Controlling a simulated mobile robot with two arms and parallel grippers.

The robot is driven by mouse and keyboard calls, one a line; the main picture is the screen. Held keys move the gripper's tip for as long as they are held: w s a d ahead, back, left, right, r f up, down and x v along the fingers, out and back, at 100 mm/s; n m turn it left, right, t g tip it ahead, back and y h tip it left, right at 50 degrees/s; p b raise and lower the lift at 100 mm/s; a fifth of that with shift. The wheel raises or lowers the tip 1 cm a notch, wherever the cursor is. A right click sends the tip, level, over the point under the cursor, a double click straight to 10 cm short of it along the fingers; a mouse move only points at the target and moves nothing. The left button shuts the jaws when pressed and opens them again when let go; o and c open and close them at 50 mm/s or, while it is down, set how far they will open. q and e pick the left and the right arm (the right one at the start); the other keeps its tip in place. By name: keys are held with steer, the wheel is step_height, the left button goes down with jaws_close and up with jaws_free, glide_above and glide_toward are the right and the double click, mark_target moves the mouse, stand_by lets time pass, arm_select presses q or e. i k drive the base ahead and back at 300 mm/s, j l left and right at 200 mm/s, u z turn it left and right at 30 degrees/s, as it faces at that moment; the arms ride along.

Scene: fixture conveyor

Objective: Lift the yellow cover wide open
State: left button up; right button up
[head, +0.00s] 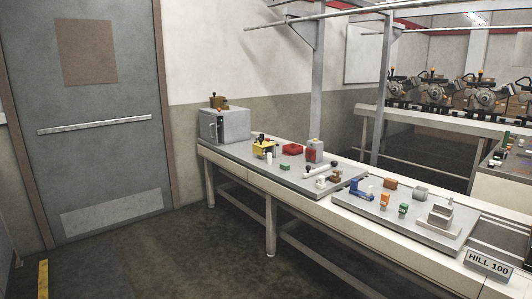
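A small yellow part (263,147), which looks like the yellow cover, is on the left grey fixture plate (240,150) of the long bench. Dark knobs or fittings show by it, but it is too small to tell whether it is open or closed. Neither of my grippers is in the head view, so their state and distance from the cover do not show.
The bench (285,189) runs from the back middle to the lower right. A grey box (233,126), a red tray (294,149), a grey-red block (314,150) and a blue part (361,188) stand on it. A closed door (90,110) is at left. The floor (170,260) before the bench is clear.

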mark_target(257, 148)
steer(key=i+u, duration=0.1)
steer(key=i, duration=1.75)
